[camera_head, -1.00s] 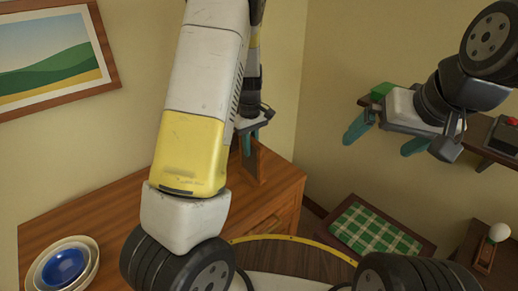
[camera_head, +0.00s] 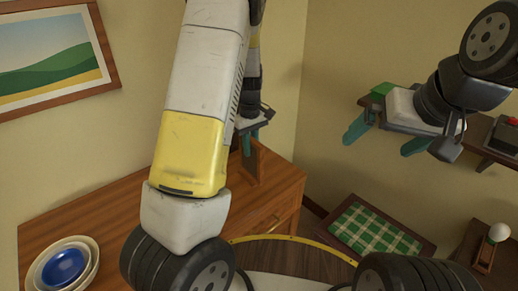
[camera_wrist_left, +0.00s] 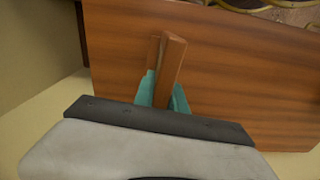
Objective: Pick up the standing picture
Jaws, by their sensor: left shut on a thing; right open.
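The standing picture (camera_head: 258,168) is a small wooden frame seen nearly edge-on, upright on the brown wooden cabinet (camera_head: 120,225). It also shows in the left wrist view (camera_wrist_left: 172,62), where its top edge points up between the fingers. My left gripper (camera_head: 250,142) is shut on it, with the teal fingers (camera_wrist_left: 162,92) on either side of the frame. My left arm hides part of it in the head view. I cannot tell if its base touches the cabinet top. My right gripper (camera_head: 385,138) is open and empty in the air at the right.
Nested bowls (camera_head: 88,262), the inner one blue, stand on the cabinet at the left. A landscape picture (camera_head: 50,55) hangs on the wall. A green box (camera_head: 382,90) is on the right-hand shelf. A stool with a green checked top (camera_head: 375,232) stands on the floor.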

